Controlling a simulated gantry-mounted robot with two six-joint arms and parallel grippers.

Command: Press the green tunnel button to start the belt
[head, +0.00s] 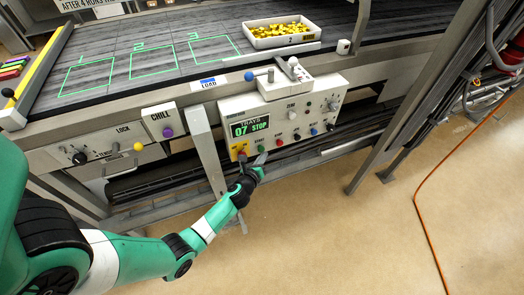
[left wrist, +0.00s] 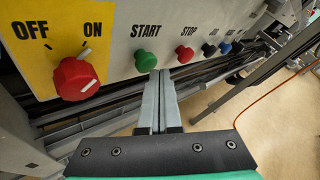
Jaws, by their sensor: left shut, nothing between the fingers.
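The control panel (head: 285,118) has a display reading "TRAYS 07 STOP". The green button (left wrist: 146,60) under the "START" label shows in the left wrist view, between the red knob (left wrist: 76,80) and the red "STOP" button (left wrist: 186,54). My left gripper (head: 260,161) is at the panel's lower edge in the head view. In the left wrist view its fingers (left wrist: 159,76) are shut and empty, with the tips just below and slightly right of the green button. I cannot tell whether they touch it. My right gripper is not in view.
A white tray of yellow pieces (head: 281,31) stands on the dark belt surface above the panel. The "CHILL" plate with a purple knob (head: 167,131) is to the left. A metal leg (head: 208,150) stands left of the panel. Open floor lies below right.

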